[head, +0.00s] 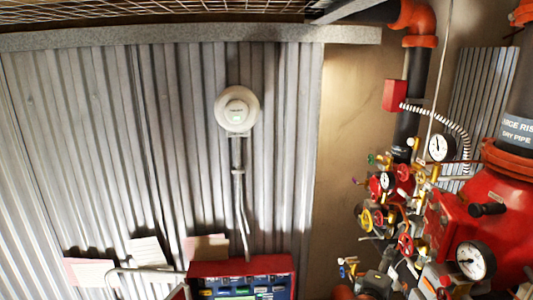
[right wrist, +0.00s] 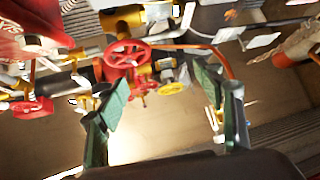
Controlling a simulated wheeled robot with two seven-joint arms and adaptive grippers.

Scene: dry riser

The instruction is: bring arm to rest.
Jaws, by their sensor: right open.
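My right gripper (right wrist: 160,92) shows in the right wrist view with its two greenish fingers wide apart. It is open, and nothing sits between the fingertips except the background. I cannot clearly pick out the right gripper among the crowded valves in the head view. My left gripper is not in view.
In the head view, the red riser valve body (head: 490,205) with a pressure gauge (head: 475,260) fills the right side, beside several small valves. A white round device (head: 237,109) hangs on the corrugated wall (head: 100,150). A red-edged panel (head: 240,268) stands below.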

